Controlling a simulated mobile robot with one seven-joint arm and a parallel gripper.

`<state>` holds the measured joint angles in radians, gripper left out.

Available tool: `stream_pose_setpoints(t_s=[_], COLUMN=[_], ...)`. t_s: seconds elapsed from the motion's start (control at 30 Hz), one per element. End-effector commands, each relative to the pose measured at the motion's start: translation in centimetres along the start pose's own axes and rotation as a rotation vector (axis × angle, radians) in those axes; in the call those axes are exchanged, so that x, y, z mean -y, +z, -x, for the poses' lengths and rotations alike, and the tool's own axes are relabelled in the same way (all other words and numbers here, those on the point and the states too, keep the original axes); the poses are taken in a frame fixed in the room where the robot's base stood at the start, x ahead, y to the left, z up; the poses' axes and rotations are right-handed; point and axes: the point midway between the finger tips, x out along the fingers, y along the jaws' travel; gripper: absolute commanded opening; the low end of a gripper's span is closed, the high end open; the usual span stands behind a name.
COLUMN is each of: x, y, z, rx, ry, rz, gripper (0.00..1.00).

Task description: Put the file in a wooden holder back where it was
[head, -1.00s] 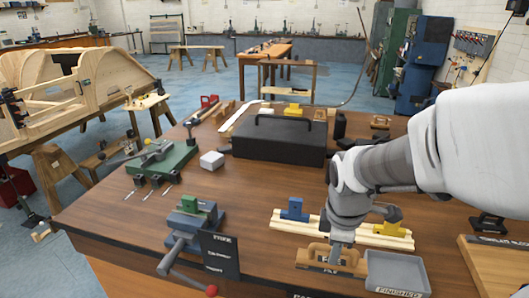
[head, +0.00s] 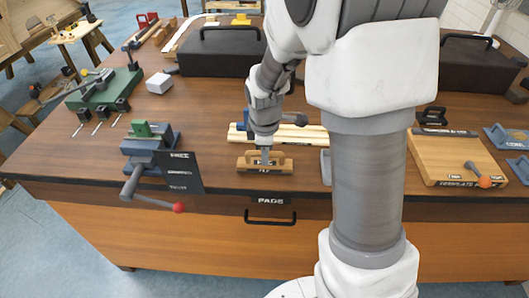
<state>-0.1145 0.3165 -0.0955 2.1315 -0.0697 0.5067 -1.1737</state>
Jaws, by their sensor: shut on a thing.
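The file in a wooden holder (head: 281,167) is a small tan block with dark lettering, too small to read surely. In the head view it is low on the workbench, between the pale wooden strips and the front edge. My gripper (head: 265,158) points down onto the middle of the holder and is shut on it. The holder looks level and at or very near the bench top; I cannot tell whether it touches. The fingertips are mostly hidden.
Pale strips (head: 305,137) lie just behind. A blue vise (head: 150,148) and dark sign (head: 180,172) stand to the left. A grey tray (head: 326,167) is close on the right, mostly behind my arm. A wooden board (head: 455,160) lies farther right. Bare bench lies left of the holder.

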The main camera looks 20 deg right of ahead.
Motion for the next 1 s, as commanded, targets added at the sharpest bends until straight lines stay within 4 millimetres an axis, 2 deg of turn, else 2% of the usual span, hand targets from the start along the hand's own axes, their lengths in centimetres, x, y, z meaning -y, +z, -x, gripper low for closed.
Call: stream_pose_setpoints(t_s=[0.4, 0.43, 0.57, 0.83, 1.0], x=[0.1, 0.1, 0.1, 0.2, 0.0], y=[0.0, 0.0, 0.0, 0.0, 0.0], z=[-0.6, -0.5, -0.5, -0.4, 1.1], rx=[-0.001, -0.001, 0.000, 0.001, -0.001], ry=[0.002, 0.002, 0.001, -0.003, 0.001], rz=[-0.001, -0.001, -0.001, 0.000, 0.000], gripper=[0.00, 0.25, 0.48, 0.49, 0.49])
